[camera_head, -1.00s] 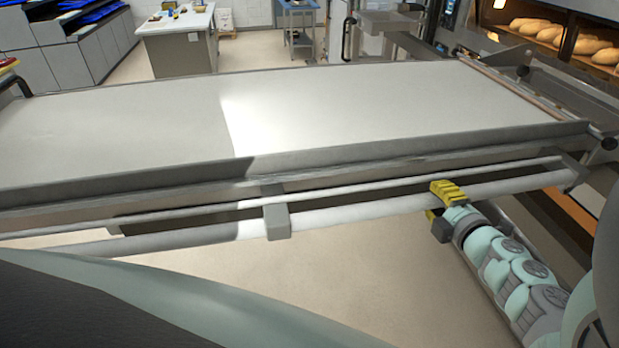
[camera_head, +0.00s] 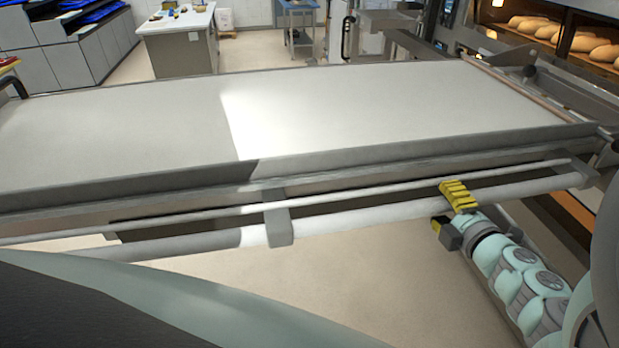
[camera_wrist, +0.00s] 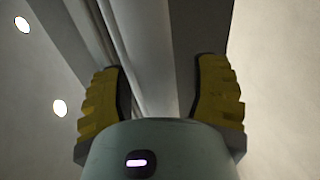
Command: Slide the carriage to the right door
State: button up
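The carriage (camera_head: 160,125) is a wide loader table with a pale flat top, spanning the head view from left to right. A round handle bar (camera_head: 370,216) runs along its near side, held by a grey bracket (camera_head: 279,224). My gripper (camera_head: 449,213) has yellow fingers and is at the right part of this bar. One finger lies over the bar and the other shows below it. In the wrist view the bar (camera_wrist: 145,60) passes between the spread fingers (camera_wrist: 161,100), with a dark gap beside the right finger. Contact with the bar is not clear.
Deck ovens with bread loaves (camera_head: 590,47) stand at the upper right, beyond the carriage's right end. A work table (camera_head: 178,30), a blue trolley (camera_head: 298,22) and grey cabinets (camera_head: 60,62) stand behind. Open floor (camera_head: 370,285) shows below the bar.

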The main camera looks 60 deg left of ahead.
dwell(0.3)
jog(key=shift+v, duration=6.05)
jog(key=shift+r, duration=0.1)
